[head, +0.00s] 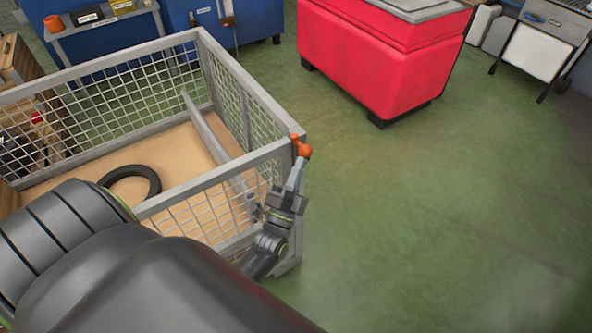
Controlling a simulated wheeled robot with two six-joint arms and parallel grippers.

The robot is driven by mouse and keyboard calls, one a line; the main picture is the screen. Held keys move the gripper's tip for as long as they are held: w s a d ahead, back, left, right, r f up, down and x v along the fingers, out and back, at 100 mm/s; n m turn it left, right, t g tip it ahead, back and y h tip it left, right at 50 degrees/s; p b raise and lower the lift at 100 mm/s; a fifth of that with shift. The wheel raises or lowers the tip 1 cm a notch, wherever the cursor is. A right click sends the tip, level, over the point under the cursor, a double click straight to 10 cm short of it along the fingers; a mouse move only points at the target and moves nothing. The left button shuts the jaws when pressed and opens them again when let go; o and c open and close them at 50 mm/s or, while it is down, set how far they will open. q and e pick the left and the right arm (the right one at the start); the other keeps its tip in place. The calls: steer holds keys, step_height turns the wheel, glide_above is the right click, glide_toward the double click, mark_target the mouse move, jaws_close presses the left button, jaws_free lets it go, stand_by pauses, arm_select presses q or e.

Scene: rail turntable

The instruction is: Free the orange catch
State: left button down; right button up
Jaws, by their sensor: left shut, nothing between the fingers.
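The orange catch (302,147) is a small knobbed piece at the top of the near right corner post of a grey wire-mesh cage (240,75). My left gripper (299,166) is shut and empty. Its fingertips point up at the catch from just below it, at the cage's corner. I cannot tell whether they touch it. My left arm hides the near left part of the cage. My right gripper is not in view.
A black ring like a tyre (153,178) and a grey bar (215,143) are in the cage over its tan floor. A red bin (380,55) stands at the back. Blue cabinets (250,18) line the back left. The green floor (450,210) is clear to the right.

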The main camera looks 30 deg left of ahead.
mark_target(309, 156)
arm_select(q)
steer(key=w+r+m+g+h+p, duration=0.1)
steer(key=p, duration=0.2)
steer(key=w+r+m+g+h+p, duration=0.1)
steer(key=m+g+p, duration=0.1)
steer(key=p, duration=0.1)
steer(key=shift+d+r+p, duration=0.1)
steer(key=shift+d+p, duration=0.2)
steer(key=shift+d, duration=0.1)
steer(key=shift+w+d+p, duration=0.15)
steer(key=shift+w+p, duration=0.3)
steer(key=shift+p, duration=0.4)
